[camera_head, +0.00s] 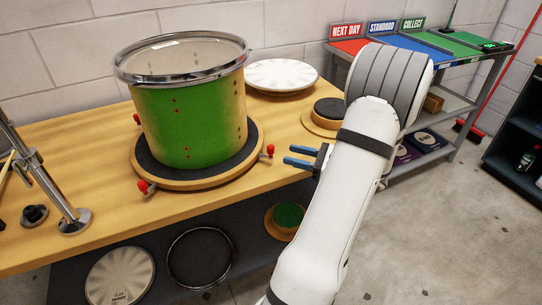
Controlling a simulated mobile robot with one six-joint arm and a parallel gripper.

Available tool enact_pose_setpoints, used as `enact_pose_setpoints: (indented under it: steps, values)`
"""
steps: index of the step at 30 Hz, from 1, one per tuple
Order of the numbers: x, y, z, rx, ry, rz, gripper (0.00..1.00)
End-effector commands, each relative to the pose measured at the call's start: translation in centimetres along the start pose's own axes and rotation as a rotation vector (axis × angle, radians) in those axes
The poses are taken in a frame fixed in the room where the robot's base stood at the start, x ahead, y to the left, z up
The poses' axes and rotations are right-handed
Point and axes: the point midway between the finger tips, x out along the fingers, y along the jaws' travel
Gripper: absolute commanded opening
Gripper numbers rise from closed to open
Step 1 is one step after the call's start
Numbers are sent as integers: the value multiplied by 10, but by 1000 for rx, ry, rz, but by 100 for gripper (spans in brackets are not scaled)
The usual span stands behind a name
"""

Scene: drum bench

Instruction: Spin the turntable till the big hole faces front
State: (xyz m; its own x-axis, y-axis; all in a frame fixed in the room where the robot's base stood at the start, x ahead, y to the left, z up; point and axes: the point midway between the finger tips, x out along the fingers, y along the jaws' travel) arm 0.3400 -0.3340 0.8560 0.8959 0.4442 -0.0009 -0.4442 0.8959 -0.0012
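A green drum shell (188,118) with a chrome hoop stands upright on the round turntable (152,172), which has a dark top and a wooden rim. Small holes show on the shell's near side, some of them reddish; I cannot make out a clearly bigger hole. Red-tipped pegs stick out from the turntable's rim, one at the front (143,186), one at the right (269,150) and one at the left (137,118). My gripper (288,155) has its blue fingers apart, with nothing between them. It is right of the turntable, near the right peg and apparently apart from it.
A white drumhead (281,75) lies behind the drum. A small round stand with a dark pad (328,111) is behind my gripper. A metal stand (72,218) is at the left. The bench (225,196) is clear in front of the turntable. A labelled sorting rack (405,45) stands at the back right.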

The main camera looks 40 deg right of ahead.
Motion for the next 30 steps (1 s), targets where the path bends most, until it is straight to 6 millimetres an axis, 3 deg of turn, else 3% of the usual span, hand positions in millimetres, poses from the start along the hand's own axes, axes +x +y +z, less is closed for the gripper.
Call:
enact_pose_setpoints:
  steps: [15,26,30]
  values:
    - [68,-1,0,2,-2,-4,39]
    - [74,-1,0,2,-2,-6,39]
    - [74,-1,0,2,-1,-6,29]
